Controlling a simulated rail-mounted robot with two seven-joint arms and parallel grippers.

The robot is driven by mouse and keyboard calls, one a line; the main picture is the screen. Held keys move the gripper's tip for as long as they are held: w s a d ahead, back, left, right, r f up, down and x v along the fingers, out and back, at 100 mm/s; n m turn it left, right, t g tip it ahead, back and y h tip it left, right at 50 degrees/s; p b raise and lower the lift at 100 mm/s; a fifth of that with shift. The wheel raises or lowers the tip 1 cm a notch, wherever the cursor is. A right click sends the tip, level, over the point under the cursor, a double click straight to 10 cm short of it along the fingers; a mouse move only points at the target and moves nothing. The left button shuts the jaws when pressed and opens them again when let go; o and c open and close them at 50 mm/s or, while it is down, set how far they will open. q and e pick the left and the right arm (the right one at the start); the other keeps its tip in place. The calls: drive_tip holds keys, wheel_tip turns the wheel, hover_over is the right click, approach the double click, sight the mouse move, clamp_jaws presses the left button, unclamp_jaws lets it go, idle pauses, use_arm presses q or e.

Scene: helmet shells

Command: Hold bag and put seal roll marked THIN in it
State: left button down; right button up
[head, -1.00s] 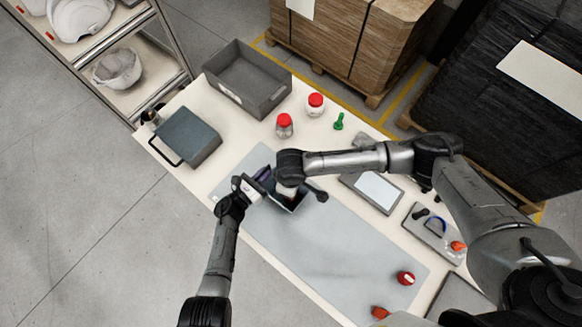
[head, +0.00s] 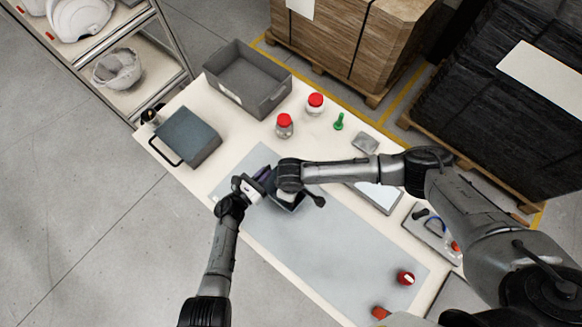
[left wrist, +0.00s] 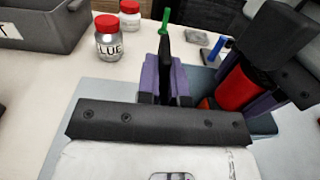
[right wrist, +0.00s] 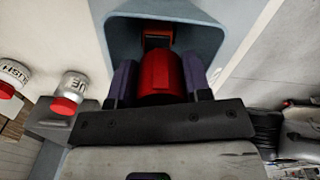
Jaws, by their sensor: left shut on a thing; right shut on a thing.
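The blue-grey bag (head: 297,207) stands open-mouthed on the grey mat, partly hidden under my right gripper (head: 287,192). My left gripper (head: 262,177) is shut on the bag's rim at its left side; its purple fingers (left wrist: 166,85) show in the left wrist view. My right gripper (right wrist: 160,82) is shut on a red roll (right wrist: 160,72), which is at the mouth of the bag (right wrist: 217,35). The roll also shows in the left wrist view (left wrist: 236,88). No marking on it is readable. Something orange (right wrist: 157,31) shows inside the bag, beyond the roll.
A grey bin (head: 225,88), two red-lidded jars (head: 284,126) (head: 315,104) and a green item (head: 339,122) stand toward the back. A grey box (head: 190,135) is at left. A red round item (head: 405,278) and an orange-red one (head: 380,312) lie at front right. The mat's middle is clear.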

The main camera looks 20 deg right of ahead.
drive_tip(key=shift+f, duration=0.45)
drive_tip(key=o, duration=1)
wheel_tip(320, 180, up, 12)
idle(0.4)
use_arm(q)
drive_tip(key=c, duration=1.2)
unclamp_jaws()
